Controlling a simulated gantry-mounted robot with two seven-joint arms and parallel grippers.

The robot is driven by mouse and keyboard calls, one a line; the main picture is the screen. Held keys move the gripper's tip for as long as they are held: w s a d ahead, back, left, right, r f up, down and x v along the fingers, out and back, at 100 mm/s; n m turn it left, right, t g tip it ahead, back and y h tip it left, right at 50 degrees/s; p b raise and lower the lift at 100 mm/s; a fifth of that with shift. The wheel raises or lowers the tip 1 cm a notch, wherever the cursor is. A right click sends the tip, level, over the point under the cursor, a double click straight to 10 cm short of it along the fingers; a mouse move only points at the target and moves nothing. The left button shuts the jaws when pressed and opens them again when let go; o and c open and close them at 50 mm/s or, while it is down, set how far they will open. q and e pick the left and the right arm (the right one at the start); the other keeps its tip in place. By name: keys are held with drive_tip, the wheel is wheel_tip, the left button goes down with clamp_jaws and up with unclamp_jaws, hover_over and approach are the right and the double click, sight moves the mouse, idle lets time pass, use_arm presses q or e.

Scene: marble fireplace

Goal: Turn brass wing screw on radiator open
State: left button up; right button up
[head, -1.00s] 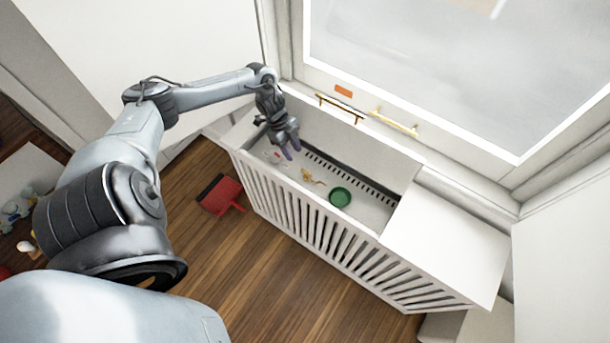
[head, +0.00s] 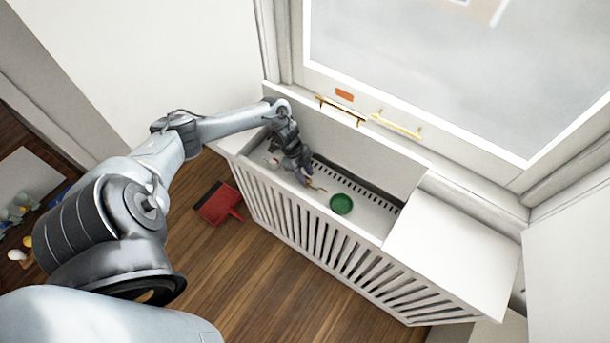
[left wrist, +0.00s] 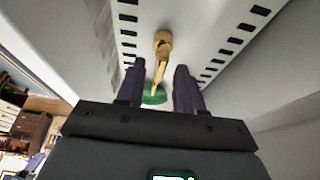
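The brass wing screw (head: 316,187) is in the recess of the white radiator cover (head: 300,220), mostly hidden by my left gripper in the head view. In the left wrist view the brass wing screw (left wrist: 162,62) lies ahead, with its stem running down toward the space between my fingers. My left gripper (head: 304,178) is down inside the recess, close to the screw. Its two dark fingers (left wrist: 160,75) are apart, one on each side of the screw's line, and I cannot see contact. My right gripper is not in view.
A green round knob or dish (head: 341,204) is right of the screw; it also shows in the left wrist view (left wrist: 153,97). The recess has walls on its sides and a slotted strip (head: 355,183). A red dustpan (head: 218,203) is on the wooden floor.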

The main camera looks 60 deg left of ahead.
use_arm(q)
drive_tip(key=shift+f, duration=0.2)
clamp_jaws()
idle(0.3)
